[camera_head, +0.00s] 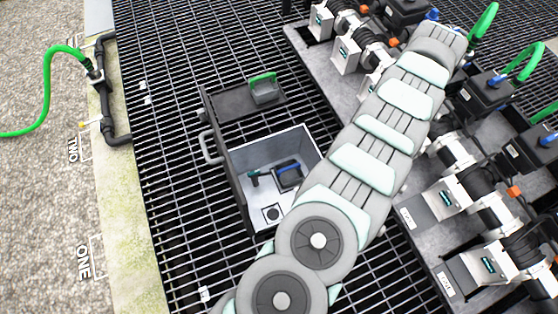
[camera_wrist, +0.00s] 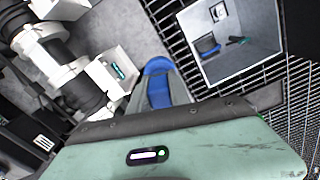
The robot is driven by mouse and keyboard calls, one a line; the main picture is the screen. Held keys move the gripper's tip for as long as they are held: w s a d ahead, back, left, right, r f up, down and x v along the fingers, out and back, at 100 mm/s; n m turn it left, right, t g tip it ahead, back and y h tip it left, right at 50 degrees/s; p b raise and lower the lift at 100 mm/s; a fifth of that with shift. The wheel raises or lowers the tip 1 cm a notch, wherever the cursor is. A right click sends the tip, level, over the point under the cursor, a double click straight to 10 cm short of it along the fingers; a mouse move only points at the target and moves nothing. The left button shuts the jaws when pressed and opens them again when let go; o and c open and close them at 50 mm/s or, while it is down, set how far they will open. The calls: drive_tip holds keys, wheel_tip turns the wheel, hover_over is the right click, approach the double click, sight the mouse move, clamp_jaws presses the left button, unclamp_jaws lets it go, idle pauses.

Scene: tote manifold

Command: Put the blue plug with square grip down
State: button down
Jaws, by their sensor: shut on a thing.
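In the wrist view, my gripper (camera_wrist: 160,72) is shut on a blue piece, which I take to be the blue plug (camera_wrist: 158,92). Grey finger parts flank it, and its far end and grip shape are mostly hidden. In the head view, my arm hides the gripper and the held plug. The open tote (camera_head: 234,184) stands on the grating, left of my arm. It also shows at the upper right of the wrist view (camera_wrist: 262,62), apart from my gripper. Inside it lie a black piece with a blue handle (camera_head: 288,176) and a small dark teal piece (camera_head: 254,176).
Manifold units with black boxes (camera_head: 480,97) and green hoses fill the right. Bare grating (camera_head: 175,170) lies left of the tote, beside a pale ledge (camera_head: 125,200).

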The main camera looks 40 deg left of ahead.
drive_tip(key=s+a+f+n+b, duration=0.1)
drive_tip(key=s+a+f+n, duration=0.35)
drive_tip(key=f, duration=0.35)
drive_tip(key=s+a+f+n+b, duration=0.1)
drive_tip(key=s+a+f+n, duration=0.3)
drive_tip(key=s+f, duration=0.3)
drive_tip(key=s+a+f+n+b, duration=0.1)
drive_tip(key=s+a+f+n, duration=0.35)
drive_tip(key=f, duration=0.55)
drive_tip(key=s+a+f+n, duration=0.2)
drive_tip(key=s+f+n, duration=0.25)
drive_tip(key=s, duration=0.35)
drive_tip(key=s+a+f+n, duration=0.2)
drive_tip(key=s+f+n, duration=0.2)
drive_tip(key=s+f, duration=0.3)
drive_tip(key=f+b, duration=0.3)
drive_tip(key=f, duration=0.3)
drive_tip(key=f+b, duration=0.3)
drive_tip(key=f, duration=0.3)
drive_tip(key=s+f+b, duration=0.1)
drive_tip(key=f+b, duration=0.2)
drive_tip(key=f, duration=0.3)
drive_tip(key=shift+f+b, duration=0.3)
drive_tip(key=shift+b, duration=0.1)
drive_tip(key=shift+w+r, duration=0.1)
drive_tip(key=shift+w, duration=0.05)
drive_tip(key=shift+a, duration=0.1)
drive_tip(key=c, duration=1.2)
unclamp_jaws()
